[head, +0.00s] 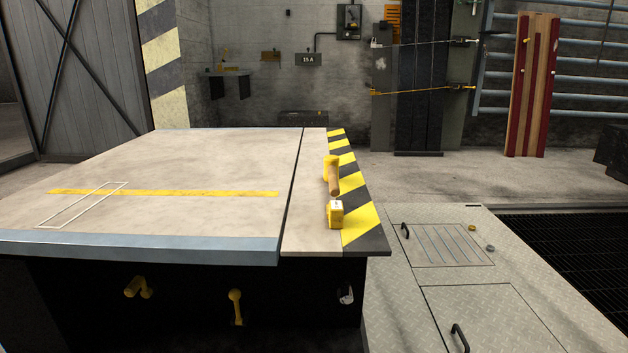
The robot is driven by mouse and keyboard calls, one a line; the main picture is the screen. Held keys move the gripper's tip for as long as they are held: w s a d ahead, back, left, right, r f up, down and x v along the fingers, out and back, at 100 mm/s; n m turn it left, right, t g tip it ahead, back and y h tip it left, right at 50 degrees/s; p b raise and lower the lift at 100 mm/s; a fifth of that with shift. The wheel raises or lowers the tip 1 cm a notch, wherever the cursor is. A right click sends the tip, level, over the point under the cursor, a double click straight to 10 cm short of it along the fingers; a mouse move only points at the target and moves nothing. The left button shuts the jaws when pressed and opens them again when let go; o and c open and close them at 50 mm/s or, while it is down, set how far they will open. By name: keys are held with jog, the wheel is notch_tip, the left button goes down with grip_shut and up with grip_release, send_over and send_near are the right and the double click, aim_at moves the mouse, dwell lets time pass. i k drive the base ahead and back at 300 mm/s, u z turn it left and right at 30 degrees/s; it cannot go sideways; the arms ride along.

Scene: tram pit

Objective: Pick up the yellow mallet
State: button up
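The yellow mallet (330,165) lies in the head view on the right part of the pale bench top. It has a yellow head at the far end and a brown handle (334,184) pointing toward me. A small yellow block (336,215) with a pale mark on its top sits just in front of the handle's near end. I cannot tell whether the block touches the handle. My gripper is not in view.
A black and yellow striped strip (357,190) runs along the bench's right edge. The bench top (200,155) is largely clear to the left. Yellow fittings (138,287) are on the dark front below. A metal plate floor (400,300) with handled hatches and a dark grating (570,255) lie right.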

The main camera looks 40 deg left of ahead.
aim_at(331, 162)
jog(key=u, duration=1.35)
jog(key=i, duration=0.5)
